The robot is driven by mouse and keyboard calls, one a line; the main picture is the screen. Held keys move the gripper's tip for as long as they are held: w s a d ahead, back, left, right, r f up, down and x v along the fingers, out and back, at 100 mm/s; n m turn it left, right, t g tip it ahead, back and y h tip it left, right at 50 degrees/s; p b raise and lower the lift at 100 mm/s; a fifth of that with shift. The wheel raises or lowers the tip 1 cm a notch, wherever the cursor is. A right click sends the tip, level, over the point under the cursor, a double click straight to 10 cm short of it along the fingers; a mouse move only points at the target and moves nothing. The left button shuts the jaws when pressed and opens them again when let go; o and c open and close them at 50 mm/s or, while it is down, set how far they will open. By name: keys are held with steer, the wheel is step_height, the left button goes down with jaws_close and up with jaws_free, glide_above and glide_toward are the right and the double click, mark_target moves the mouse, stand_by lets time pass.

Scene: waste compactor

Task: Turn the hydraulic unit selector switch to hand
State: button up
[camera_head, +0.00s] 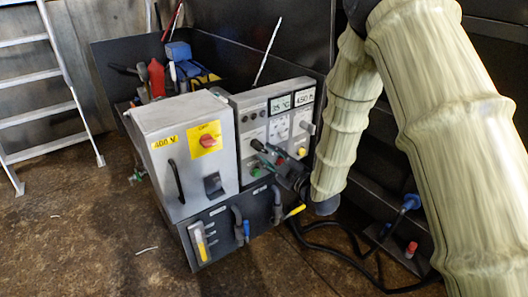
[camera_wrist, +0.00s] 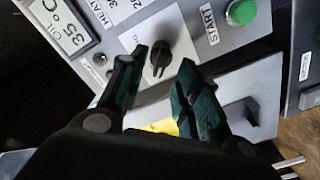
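A black selector knob (camera_wrist: 158,62) sits on the grey control panel (camera_wrist: 232,44), in the middle of the wrist view. My gripper (camera_wrist: 164,60) is open, with one dark green fingertip on each side of the knob. Gaps show between the fingertips and the knob, so it is not gripped. In the head view my gripper (camera_head: 264,158) is at the lower part of the panel (camera_head: 243,115) and hides the knob. The small lettering around the knob is hard to read.
A green START button (camera_wrist: 241,12) is close to the right fingertip. A 35 °C display (camera_wrist: 66,28) is at upper left. The grey 400 V cabinet (camera_head: 150,140) with a red rotary switch (camera_head: 207,141) stands left of the panel. Hoses (camera_head: 335,250) lie on the floor.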

steer(key=v, duration=0.7)
steer(key=shift+s, duration=0.2)
steer(key=shift+d, duration=0.1)
steer(key=s+d+f+m+g+h, duration=0.2)
steer(key=s+d+f+m, duration=0.15)
steer(key=f, duration=0.45)
steer(key=s+d+f+m+g+h, duration=0.25)
steer(key=s+f, duration=0.25)
steer(key=f, duration=0.3)
steer(key=s+d+f+m+g+h, duration=0.1)
steer(key=s+d+f+m+h, duration=0.2)
steer(key=f, duration=0.6)
steer(key=s+d+f+m+g+h, duration=0.1)
steer(key=s+d+f+m+g, duration=0.3)
steer(key=s, duration=0.6)
steer(key=s+d+f+m+g+h, duration=0.15)
steer(key=s+f, duration=0.35)
steer(key=s, duration=0.5)
steer(key=s+d+f+m+g, duration=0.25)
steer(key=s+f, duration=0.25)
steer(key=s, duration=0.5)
step_height(320, 180, up, 28)
steer(key=g+p, duration=0.1)
steer(key=p, duration=2.6)
steer(key=shift+a+h+p, duration=0.3)
steer(key=shift+a, duration=0.05)
steer(key=shift+f, duration=0.15)
steer(key=shift+c, duration=0.5)
